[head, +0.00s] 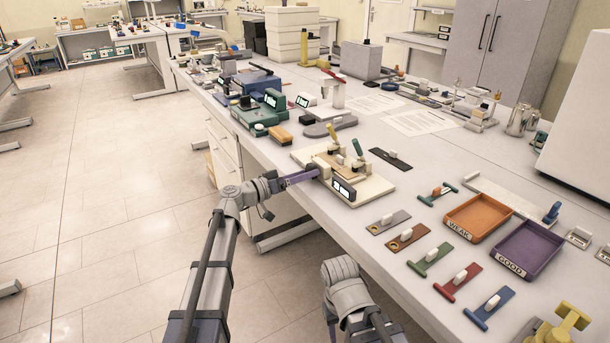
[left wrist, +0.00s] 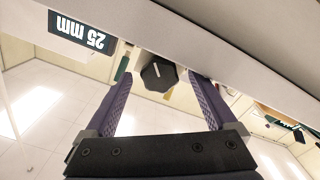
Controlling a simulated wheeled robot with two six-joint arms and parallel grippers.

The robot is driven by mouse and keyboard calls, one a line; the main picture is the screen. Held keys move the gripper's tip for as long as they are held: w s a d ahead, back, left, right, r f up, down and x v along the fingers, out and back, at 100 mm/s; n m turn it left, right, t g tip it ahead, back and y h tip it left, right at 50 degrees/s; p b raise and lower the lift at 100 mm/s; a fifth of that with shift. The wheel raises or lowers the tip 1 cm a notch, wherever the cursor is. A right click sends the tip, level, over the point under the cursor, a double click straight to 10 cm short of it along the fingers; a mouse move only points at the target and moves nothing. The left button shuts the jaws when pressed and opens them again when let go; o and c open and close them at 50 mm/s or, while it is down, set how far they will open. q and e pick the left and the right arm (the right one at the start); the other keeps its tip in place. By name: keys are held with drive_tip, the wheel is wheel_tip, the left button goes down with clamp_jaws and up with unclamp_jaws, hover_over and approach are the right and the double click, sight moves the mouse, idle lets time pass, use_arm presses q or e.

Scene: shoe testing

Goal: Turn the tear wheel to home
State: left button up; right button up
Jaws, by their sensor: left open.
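The test device (head: 370,190) is a cream base with clamps and green and yellow handles near the table's front edge. Its small dark display (head: 344,190) faces the front, and in the left wrist view the display (left wrist: 82,32) reads "25 mm" upside down. A dark, many-sided knob (left wrist: 158,75), which looks like the tear wheel, sits between the fingers in that view. My left gripper (head: 314,174) is at the device's left front side. Its purple fingers (left wrist: 160,88) are open, one on each side of the knob, with gaps showing. In the head view the knob is hidden.
Several coloured T-shaped pieces lie along the front edge, including a red one (head: 454,287). A green device (head: 254,118) stands behind left. My right forearm shows at the bottom.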

use_arm(q)
drive_tip(key=v, duration=0.7)
